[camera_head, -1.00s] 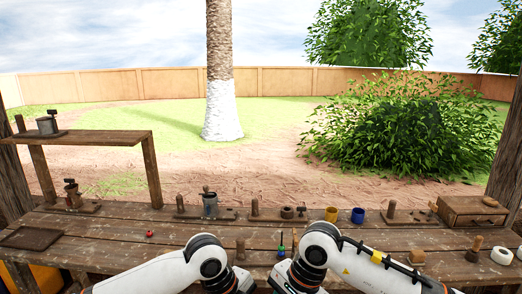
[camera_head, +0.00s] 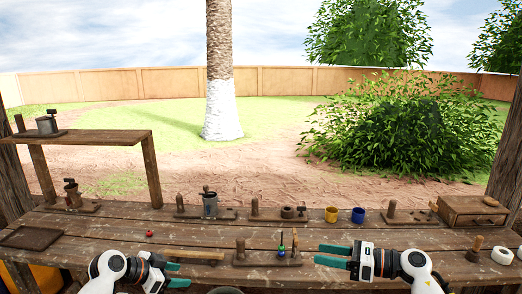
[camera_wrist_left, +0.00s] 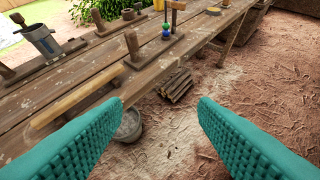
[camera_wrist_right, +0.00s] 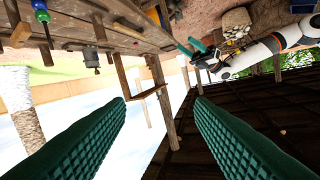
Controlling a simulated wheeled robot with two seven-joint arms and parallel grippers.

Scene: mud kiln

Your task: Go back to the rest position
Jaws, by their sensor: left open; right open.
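My left gripper (camera_head: 186,275) is at the bench's front edge, left of centre, with its teal fingers apart and pointing right. In the left wrist view (camera_wrist_left: 160,108) nothing is between its fingers. My right gripper (camera_head: 318,255) is over the front of the bench, right of centre, with its fingers apart and pointing left. In the right wrist view (camera_wrist_right: 160,100) its fingers are spread and empty. My left gripper also shows there (camera_wrist_right: 196,47). The two grippers face each other with a wide gap between them.
The wooden bench (camera_head: 110,235) holds pegged boards, a metal cup (camera_head: 210,205), yellow (camera_head: 331,214) and blue (camera_head: 358,215) cups, and a drawer box (camera_head: 472,210). A peg board with coloured balls (camera_head: 281,252) lies between my grippers. A bucket (camera_wrist_left: 128,125) and sticks (camera_wrist_left: 175,86) are below the bench edge.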

